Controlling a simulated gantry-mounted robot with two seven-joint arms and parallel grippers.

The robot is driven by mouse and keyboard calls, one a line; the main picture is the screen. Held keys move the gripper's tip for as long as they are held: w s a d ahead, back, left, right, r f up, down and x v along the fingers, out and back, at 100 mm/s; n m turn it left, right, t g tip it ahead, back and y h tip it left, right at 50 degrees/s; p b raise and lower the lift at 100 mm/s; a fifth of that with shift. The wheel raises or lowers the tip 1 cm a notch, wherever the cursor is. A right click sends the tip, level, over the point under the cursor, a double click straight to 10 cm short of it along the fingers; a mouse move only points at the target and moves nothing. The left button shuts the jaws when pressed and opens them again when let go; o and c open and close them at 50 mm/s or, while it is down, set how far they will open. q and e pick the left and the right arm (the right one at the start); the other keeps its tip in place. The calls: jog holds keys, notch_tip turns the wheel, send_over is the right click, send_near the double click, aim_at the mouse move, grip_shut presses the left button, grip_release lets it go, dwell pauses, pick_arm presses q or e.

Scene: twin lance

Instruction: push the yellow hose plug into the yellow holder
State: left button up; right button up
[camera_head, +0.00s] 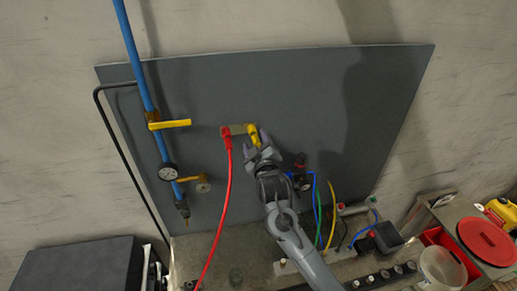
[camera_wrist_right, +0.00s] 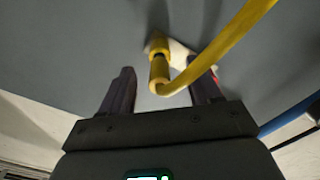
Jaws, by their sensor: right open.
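The yellow hose plug (camera_wrist_right: 159,74) shows in the right wrist view, in line with the yellow holder (camera_wrist_right: 158,44) on the grey panel. A dark band lies between them; how deep the plug sits I cannot tell. The yellow hose (camera_wrist_right: 228,42) bends off the plug toward the upper right, passing in front of one finger. My right gripper (camera_wrist_right: 161,82) is open, its fingers on either side of the plug with gaps visible. In the head view my right gripper (camera_head: 260,142) is at the yellow piece (camera_head: 253,132) and partly hides it. My left gripper is not in view.
A red plug with a red hose (camera_head: 228,170) is at the left end of the same bracket (camera_head: 239,129). Fittings and hoses crowd the lower right. The upper panel (camera_head: 290,80) is clear.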

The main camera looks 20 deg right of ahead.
jog(key=shift+s+f, duration=0.15)
jog(key=shift+s, duration=0.45)
jog(key=s+a+b, duration=0.1)
jog(key=s+b, duration=0.2)
jog(key=s, duration=0.5)
jog(key=s+d+f+g+y+p, duration=0.1)
jog(key=s+f+g+p, duration=0.15)
jog(key=s+f, duration=0.7)
jog(key=s+d+f+g+p, duration=0.1)
jog(key=s+f+g, duration=0.45)
jog(key=f, duration=0.75)
jog(key=s+f+m+g, duration=0.1)
jog(key=s+m+g, duration=0.1)
jog(key=s, duration=0.9)
jog(key=s+f+m+g+y, duration=0.1)
jog(key=s+g, duration=0.3)
jog(key=s, duration=0.8)
jog(key=shift+f+m+p, duration=0.35)
jog(key=shift+m+p, duration=0.05)
jog(key=shift+m, duration=0.4)
jog(key=shift+a, duration=0.1)
